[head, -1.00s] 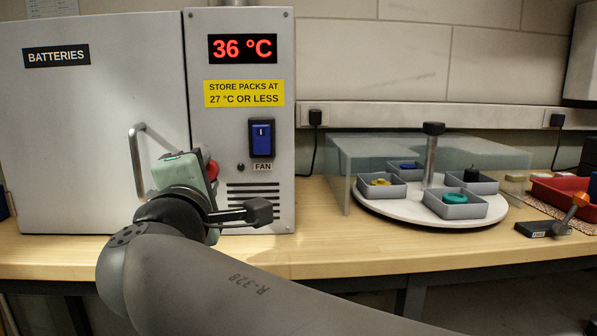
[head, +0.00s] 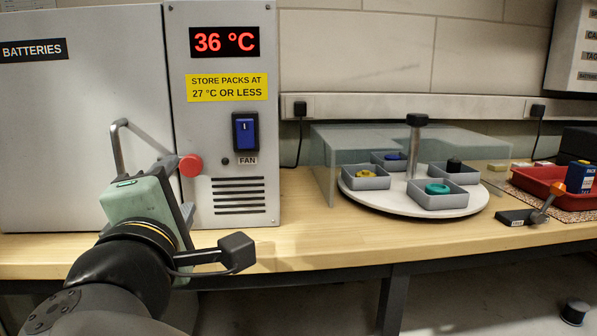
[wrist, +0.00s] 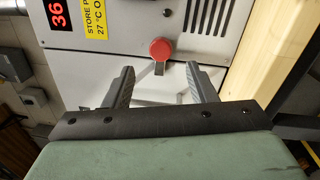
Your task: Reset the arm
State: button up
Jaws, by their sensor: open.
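My gripper (head: 178,180) is in front of the grey battery cabinet (head: 80,150), at the left in the head view. In the wrist view my gripper (wrist: 165,80) has its two fingers spread apart with nothing between them. A red knob (wrist: 161,50) on the cabinet shows beyond the fingertips, apart from them. The red knob (head: 191,165) also shows just beside my gripper in the head view. The cabinet's bar handle (head: 118,150) is partly hidden behind my gripper. The cabinet door looks shut. The display (head: 225,42) reads 36 °C.
A blue fan switch (head: 245,132) is on the cabinet. A lever with an orange knob (head: 557,188) and a red bin (head: 530,180) stand at the right. The bench front is clear.

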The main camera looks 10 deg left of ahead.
dwell(0.3)
jog(key=w+d+m+g+h+p, duration=0.2)
jog(key=w+d+m+h+p, duration=0.2)
jog(key=w+d+p, duration=0.4)
jog(key=w+d+m+g+h+p, duration=0.3)
jog(key=w+d+m+h+p, duration=0.15)
jog(key=d, duration=0.55)
jog(key=s+d+f+m+g+h+p, duration=0.1)
jog(key=s+d+f+m+g+p, duration=0.1)
jog(key=s+d+m+g+p, duration=0.45)
jog(key=s+d+f+m+g+h+p, duration=0.1)
jog(key=d+f+m+g+p, duration=0.15)
jog(key=d+p, duration=0.75)
jog(key=s+d+m+g+y+p, duration=0.3)
jog(key=s+m, duration=0.3)
jog(key=s, duration=0.3)
jog(key=shift+d+f+y+p, duration=0.35)
jog(key=shift+y+p, duration=0.3)
